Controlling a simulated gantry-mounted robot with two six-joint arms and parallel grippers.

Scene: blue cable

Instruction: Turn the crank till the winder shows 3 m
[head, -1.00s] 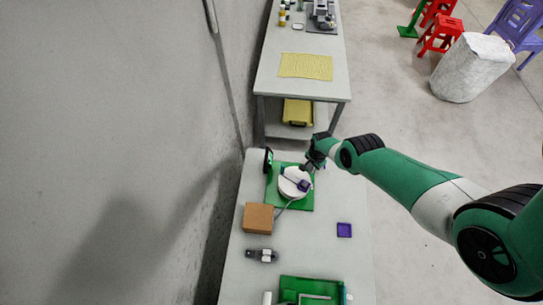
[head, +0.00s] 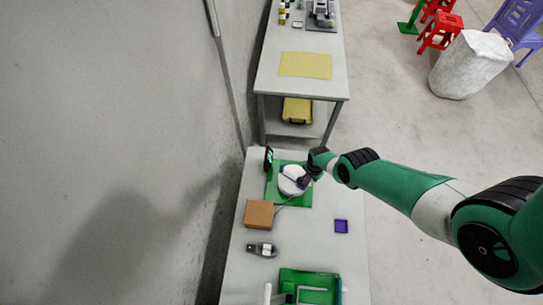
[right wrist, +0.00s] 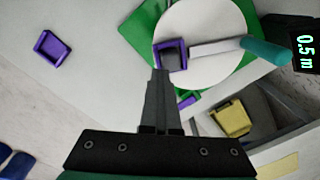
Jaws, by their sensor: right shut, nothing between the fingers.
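The winder (head: 287,187) is a white round drum on a green base plate (head: 306,199) on the near table. In the right wrist view the drum (right wrist: 215,70) carries a pale crank bar (right wrist: 218,47) between a purple square cup (right wrist: 158,48) and a teal cylinder (right wrist: 266,50). The black display (right wrist: 305,50) reads 0.5 m in green. My right gripper (right wrist: 161,72) is shut and empty, its fingertips at the purple cup; I cannot tell how deep they reach into it. The right gripper (head: 307,179) partly covers the winder in the head view. My left gripper is not in view.
A grey tool (head: 262,250), a small purple tray (head: 341,226) and a green tray (head: 310,274) lie nearer. The table between them is clear. A wall borders the left.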

